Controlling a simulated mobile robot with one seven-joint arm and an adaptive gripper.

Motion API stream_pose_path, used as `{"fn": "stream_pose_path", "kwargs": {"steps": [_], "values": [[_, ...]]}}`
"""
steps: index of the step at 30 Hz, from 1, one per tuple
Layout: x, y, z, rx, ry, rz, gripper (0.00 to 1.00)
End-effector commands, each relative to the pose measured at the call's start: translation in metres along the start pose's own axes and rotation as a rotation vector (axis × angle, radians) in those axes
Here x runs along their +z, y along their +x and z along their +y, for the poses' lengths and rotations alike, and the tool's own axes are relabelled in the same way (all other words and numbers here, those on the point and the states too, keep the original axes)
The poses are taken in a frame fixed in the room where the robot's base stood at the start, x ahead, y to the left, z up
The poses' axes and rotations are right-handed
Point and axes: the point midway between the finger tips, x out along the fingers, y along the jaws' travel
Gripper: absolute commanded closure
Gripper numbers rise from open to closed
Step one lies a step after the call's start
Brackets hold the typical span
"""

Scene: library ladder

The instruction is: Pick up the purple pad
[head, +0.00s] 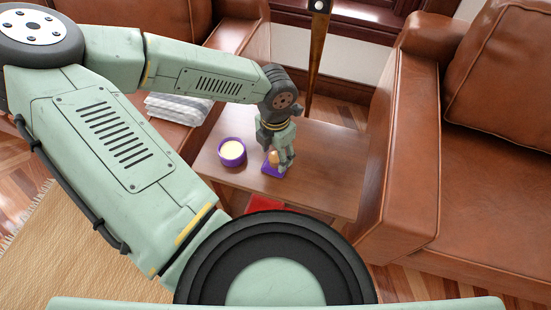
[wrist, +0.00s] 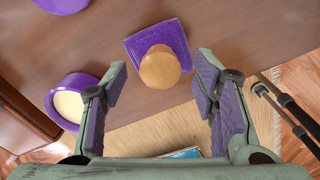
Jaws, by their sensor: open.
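The purple pad (wrist: 155,36) is a flat textured square on the brown wooden table, and it also shows in the head view (head: 266,171). A rounded tan wooden piece (wrist: 160,68) appears over its near part in the wrist view and hides some of it. My gripper (wrist: 162,76) is open, with one finger on each side of the tan piece and clear gaps. In the head view my gripper (head: 282,152) points down right at the pad and covers part of it. I cannot tell whether the fingers touch the pad.
A purple cup with a cream filling (head: 232,152) stands left of the pad. Another purple thing (wrist: 62,4) is cut off at the wrist view's top left. A red item (head: 264,203) lies at the table's front. Brown leather seats (head: 480,210) flank the table (head: 325,185); its right part is clear.

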Motion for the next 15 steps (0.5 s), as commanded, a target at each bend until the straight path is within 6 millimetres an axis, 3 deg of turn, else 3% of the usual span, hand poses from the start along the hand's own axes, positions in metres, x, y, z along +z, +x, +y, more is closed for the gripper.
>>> {"fn": "stream_pose_path", "kwargs": {"steps": [4, 11, 15], "values": [[0.001, 0.015, -0.001, -0.001, 0.001, -0.001, 0.46], [0.001, 0.018, -0.001, 0.000, 0.001, -0.001, 0.46], [0.001, 0.018, 0.000, 0.000, 0.001, -0.001, 0.54]]}}
